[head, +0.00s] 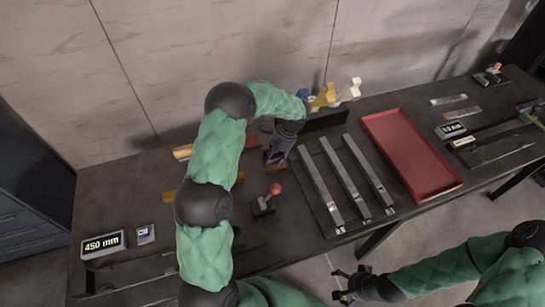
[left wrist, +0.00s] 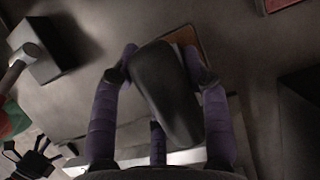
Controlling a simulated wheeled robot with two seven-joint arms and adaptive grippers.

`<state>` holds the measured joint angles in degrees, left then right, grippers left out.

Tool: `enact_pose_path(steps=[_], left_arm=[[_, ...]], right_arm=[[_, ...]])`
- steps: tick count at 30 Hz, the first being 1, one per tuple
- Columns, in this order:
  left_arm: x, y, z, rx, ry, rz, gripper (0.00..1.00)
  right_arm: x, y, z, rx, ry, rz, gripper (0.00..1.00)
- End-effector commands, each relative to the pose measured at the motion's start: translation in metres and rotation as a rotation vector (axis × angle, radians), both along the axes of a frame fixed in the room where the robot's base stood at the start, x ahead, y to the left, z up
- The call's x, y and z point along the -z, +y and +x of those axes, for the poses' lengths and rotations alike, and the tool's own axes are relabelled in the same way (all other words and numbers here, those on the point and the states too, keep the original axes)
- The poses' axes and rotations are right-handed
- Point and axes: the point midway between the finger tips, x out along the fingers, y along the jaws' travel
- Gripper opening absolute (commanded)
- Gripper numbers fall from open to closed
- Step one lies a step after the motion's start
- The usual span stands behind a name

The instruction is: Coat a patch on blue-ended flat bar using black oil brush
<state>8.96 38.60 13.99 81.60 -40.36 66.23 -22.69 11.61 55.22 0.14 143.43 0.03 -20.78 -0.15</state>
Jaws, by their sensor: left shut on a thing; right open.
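My left gripper (head: 278,157) is at the back middle of the bench, left of the brush holder, and is partly hidden by its own wrist. Three long grey bars (head: 346,178) lie side by side on a dark board, right of the left gripper. I cannot make out a blue end on any of them. My right gripper (head: 350,286) is open and empty in front of the bench.
A holder (head: 325,120) with blue, yellow and white items stands at the back. A red tray (head: 410,155) lies right of the bars. A red-knobbed lever (head: 265,204) stands left of them. A display reading 450 mm (head: 104,245) sits at the left.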

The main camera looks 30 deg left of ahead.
Motion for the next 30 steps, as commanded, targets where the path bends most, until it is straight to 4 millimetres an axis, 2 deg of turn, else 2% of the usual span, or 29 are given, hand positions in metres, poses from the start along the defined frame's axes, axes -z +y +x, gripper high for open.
enact_pose_path(steps=[17, 30], left_arm=[[0.002, -0.001, -0.001, 0.001, 0.002, -0.001, 0.20], [-0.026, 0.000, 0.000, 0.001, 0.000, 0.000, 0.20]], right_arm=[[-0.001, 0.000, 0.000, 0.000, 0.000, 0.000, 0.92], [-0.020, 0.000, 0.000, 0.000, 0.000, 0.000, 0.92]])
